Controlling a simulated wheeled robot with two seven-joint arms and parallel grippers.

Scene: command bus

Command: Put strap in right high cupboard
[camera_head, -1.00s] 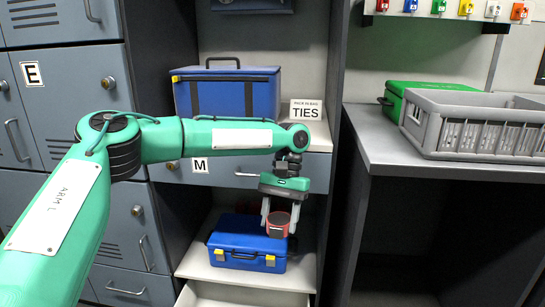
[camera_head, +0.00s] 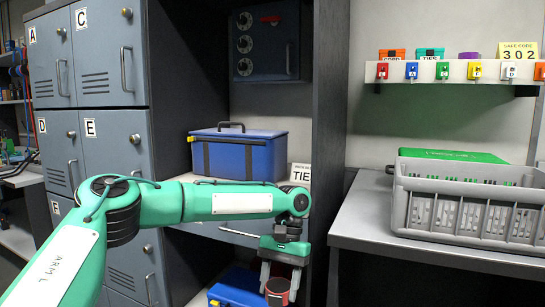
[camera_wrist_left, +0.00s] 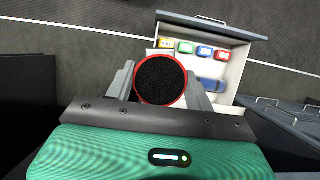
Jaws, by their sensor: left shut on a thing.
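The strap looks like a round red-rimmed roll with a dark face (camera_head: 277,292). My left gripper (camera_head: 280,284) is shut on it, in front of the shelf unit near the lower edge of the head view. The left wrist view shows the roll (camera_wrist_left: 160,80) between the two grey fingers, above an open drawer (camera_wrist_left: 232,72). My right gripper is not in view. I cannot tell which door is the right high cupboard; a dark wall box with dials (camera_head: 268,40) is at the upper middle.
A blue case (camera_head: 240,155) stands on the middle shelf, another (camera_head: 235,290) below it. Grey lockers (camera_head: 110,165) fill the left. A grey crate (camera_head: 470,205) and green case stand on the right counter (camera_head: 375,215). A ledge with coloured tags (camera_head: 455,72) hangs above.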

